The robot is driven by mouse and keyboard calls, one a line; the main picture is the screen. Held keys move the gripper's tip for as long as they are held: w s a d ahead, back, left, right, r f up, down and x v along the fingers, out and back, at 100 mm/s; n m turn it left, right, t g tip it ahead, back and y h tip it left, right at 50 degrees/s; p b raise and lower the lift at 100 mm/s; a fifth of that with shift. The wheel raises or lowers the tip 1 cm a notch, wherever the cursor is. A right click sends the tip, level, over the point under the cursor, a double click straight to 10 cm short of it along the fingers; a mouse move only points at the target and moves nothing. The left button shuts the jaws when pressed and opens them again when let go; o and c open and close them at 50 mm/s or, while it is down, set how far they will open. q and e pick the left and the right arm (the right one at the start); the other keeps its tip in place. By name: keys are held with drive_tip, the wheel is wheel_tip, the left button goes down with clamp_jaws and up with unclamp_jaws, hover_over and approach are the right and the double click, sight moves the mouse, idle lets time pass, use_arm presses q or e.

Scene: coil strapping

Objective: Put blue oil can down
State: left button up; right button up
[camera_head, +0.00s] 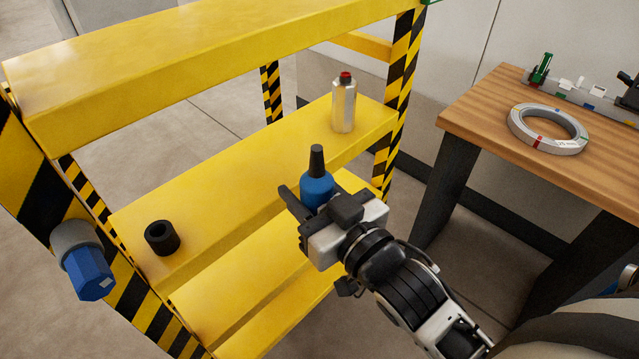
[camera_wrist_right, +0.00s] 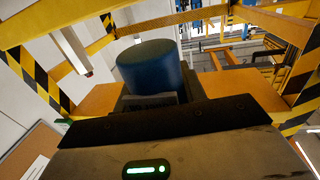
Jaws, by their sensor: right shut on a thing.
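The blue oil can (camera_head: 317,188) has a rounded blue body and a tall black nozzle. It stands upright in my right gripper (camera_head: 304,207), which is shut on it at the yellow shelf (camera_head: 240,178). In the right wrist view the can's blue body (camera_wrist_right: 152,66) fills the upper middle, between the jaws (camera_wrist_right: 165,100). The can's base is hidden behind the gripper, so I cannot tell whether it touches the shelf. My left gripper is not in view.
A silver bottle with a red cap (camera_head: 344,103) stands at the shelf's right end. A black hollow cylinder (camera_head: 162,238) is at the left end. Striped posts (camera_head: 398,85) and an upper yellow beam (camera_head: 200,58) frame the shelf. A wooden table (camera_head: 490,118) with a grey ring (camera_head: 548,129) stands right.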

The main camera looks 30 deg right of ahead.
drive_tip(key=a+r+n+g+y, duration=0.4)
drive_tip(key=a+r+n+y, duration=0.3)
drive_tip(key=a, duration=0.3)
drive_tip(key=w+a+f+n+g+y, duration=0.3)
drive_tip(key=f+g+y, duration=0.1)
drive_tip(key=g+y, duration=0.1)
drive_tip(key=shift+a+f+n+g+y, duration=0.25)
drive_tip(key=shift+f+n+g+y, duration=0.05)
drive_tip(key=shift+f+g+y, duration=0.1)
drive_tip(key=shift+n, duration=0.3)
